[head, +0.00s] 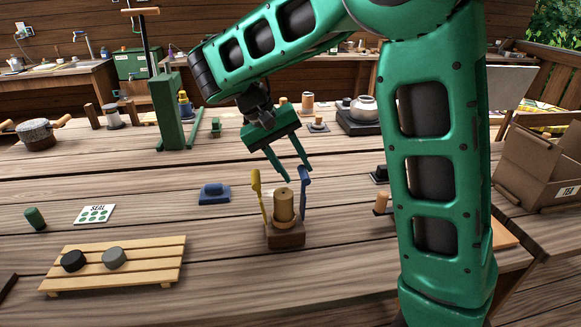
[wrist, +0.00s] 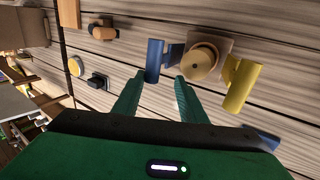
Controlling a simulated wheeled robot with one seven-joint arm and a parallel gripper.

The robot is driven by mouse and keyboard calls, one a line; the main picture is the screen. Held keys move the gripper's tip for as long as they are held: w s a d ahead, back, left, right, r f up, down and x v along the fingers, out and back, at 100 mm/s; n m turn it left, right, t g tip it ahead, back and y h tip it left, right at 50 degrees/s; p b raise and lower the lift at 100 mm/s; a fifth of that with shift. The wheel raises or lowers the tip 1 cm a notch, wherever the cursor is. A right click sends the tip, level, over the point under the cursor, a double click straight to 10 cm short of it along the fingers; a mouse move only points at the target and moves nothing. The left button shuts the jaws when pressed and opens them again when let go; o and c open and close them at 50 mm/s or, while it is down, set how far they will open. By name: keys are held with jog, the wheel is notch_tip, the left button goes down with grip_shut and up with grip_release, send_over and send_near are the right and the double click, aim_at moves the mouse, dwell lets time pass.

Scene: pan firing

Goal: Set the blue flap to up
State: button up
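The blue flap (head: 304,192) stands steeply, leaning slightly outward, on the right side of a small brown base (head: 286,240) with a wooden cylinder (head: 284,205). A yellow flap (head: 258,195) stands on the left side. My gripper (head: 298,173) is above and behind the base, its two green fingers apart and empty. The yellow flap (wrist: 241,85) is right of the cylinder (wrist: 198,64) there.
A blue block with a handle (head: 214,194) lies left of the base. A slatted rack (head: 150,262) with two pucks is at front left. A green press (head: 172,110) stands behind. A cardboard box (head: 540,165) is at right. Table in front of the base is clear.

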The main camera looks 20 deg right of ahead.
jog(key=v, duration=1)
jog(key=shift+a+r, duration=0.15)
jog(key=shift+r, duration=0.1)
dwell(0.3)
jog(key=shift+w, duration=0.1)
